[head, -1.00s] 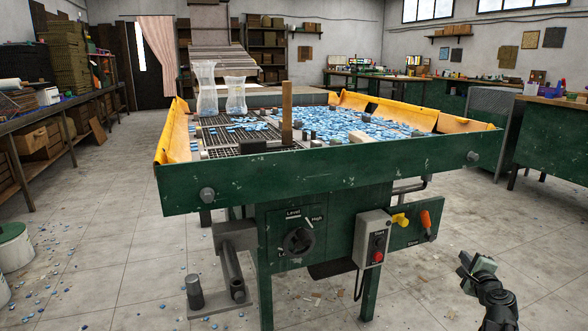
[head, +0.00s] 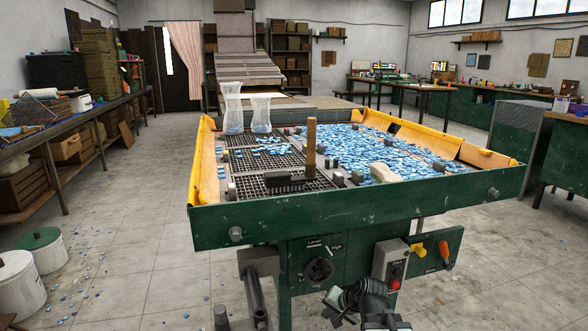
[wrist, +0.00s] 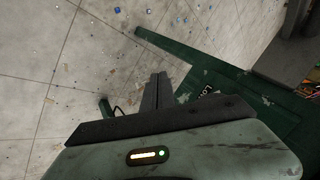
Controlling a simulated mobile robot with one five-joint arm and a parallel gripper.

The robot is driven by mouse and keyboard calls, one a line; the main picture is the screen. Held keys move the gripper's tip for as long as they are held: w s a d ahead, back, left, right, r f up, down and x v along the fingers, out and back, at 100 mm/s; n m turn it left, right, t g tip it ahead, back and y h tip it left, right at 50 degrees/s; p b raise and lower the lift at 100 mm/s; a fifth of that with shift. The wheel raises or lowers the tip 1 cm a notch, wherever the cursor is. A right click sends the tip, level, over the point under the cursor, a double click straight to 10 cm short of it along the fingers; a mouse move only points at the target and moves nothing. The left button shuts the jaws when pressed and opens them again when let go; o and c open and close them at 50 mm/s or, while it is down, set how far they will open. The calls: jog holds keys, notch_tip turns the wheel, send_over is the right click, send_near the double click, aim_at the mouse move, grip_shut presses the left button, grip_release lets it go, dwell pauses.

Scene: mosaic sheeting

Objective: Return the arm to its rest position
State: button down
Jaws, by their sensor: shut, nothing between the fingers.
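My gripper (head: 343,303) is at the bottom middle of the head view, in front of the green table's lower front panel and below the control box (head: 390,264). It appears small and dark there, and its fingertips are hard to make out. In the wrist view my gripper (wrist: 157,92) shows its dark fingers together, with nothing between them. Beyond them are the speckled floor and a green part of the machine (wrist: 215,100) with lettering. My arm appears folded low near the bottom edge.
The green table (head: 370,205) has yellow flaps, black grids, many blue tiles and two clear vases (head: 232,108). A dial (head: 319,270) and an orange handle (head: 444,249) are on its front. White buckets (head: 44,250) stand at left. Floor to the right is open.

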jog(key=s+d+f+n+g+h+p, duration=0.1)
jog(key=s+d+n+g+h, duration=0.15)
jog(key=s, duration=0.35)
jog(key=s+d+f+n+g+h, duration=0.2)
jog(key=s+d+n+g, duration=0.15)
jog(key=s, duration=0.25)
notch_tip(320, 180, up, 37)
jog(key=p, duration=3.6)
jog(key=shift+d+m+p, duration=0.2)
jog(key=shift+m+p, duration=0.15)
jog(key=shift+m, duration=0.05)
